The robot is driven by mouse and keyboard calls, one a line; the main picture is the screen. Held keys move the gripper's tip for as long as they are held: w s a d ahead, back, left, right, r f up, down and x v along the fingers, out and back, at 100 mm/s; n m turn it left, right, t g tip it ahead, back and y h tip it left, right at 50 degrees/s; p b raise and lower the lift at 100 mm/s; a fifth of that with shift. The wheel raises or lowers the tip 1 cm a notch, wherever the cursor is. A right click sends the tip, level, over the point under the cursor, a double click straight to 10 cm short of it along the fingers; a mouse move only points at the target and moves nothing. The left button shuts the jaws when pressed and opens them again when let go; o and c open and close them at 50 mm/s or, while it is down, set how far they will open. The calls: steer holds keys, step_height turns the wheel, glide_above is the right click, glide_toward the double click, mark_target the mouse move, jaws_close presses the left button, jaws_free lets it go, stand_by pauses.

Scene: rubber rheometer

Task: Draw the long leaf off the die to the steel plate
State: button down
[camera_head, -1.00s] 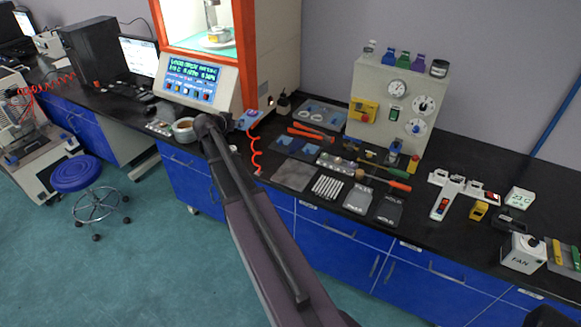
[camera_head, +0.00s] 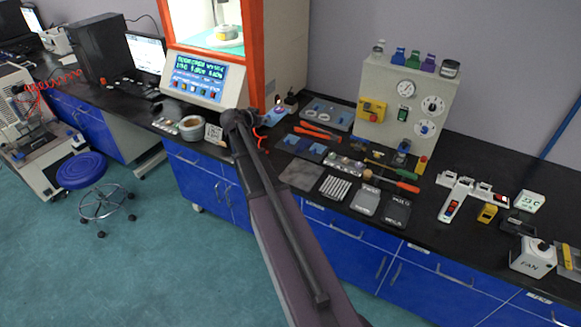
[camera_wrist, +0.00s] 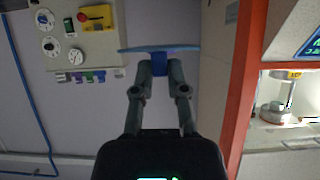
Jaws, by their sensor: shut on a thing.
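My gripper (camera_wrist: 159,78) is shut on a blue tab in the wrist view. A thin blue sheet (camera_wrist: 160,48), seen nearly edge-on, spreads to both sides just above the tab; it may be the long leaf. In the head view a light-blue flat piece (camera_head: 279,113) shows beside the end of my arm, above the bench; my fingers are not clear there. A pale round stage (camera_head: 229,36), possibly the die, is inside the orange-framed chamber and also at right in the wrist view (camera_wrist: 276,112). A flat grey plate (camera_head: 300,175), possibly the steel plate, lies on the bench.
The orange frame (camera_wrist: 247,85) stands close to the right of my gripper. A beige dial box (camera_head: 407,100) stands at the bench's back. Red-handled tools (camera_head: 318,132), metal rods (camera_head: 335,188) and dark labelled plates (camera_head: 395,209) crowd the bench around the grey plate.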

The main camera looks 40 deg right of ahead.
steer(key=shift+f, duration=0.1)
steer(key=shift+s+d+f+b, duration=0.1)
steer(key=shift+d+f+b, duration=0.1)
steer(key=shift+f+b, duration=0.7)
steer(key=m+g+b, duration=0.2)
steer(key=b, duration=2)
glide_above(290, 181)
steer(key=shift+h, duration=0.3)
step_height(290, 181, down, 22)
steer(key=shift+r, duration=0.15)
steer(key=shift+f, duration=0.2)
steer(key=shift+f+b, duration=0.3)
steer(key=shift+b, duration=0.15)
steer(key=shift+f+b, duration=2.2)
steer(key=shift+f, duration=0.05)
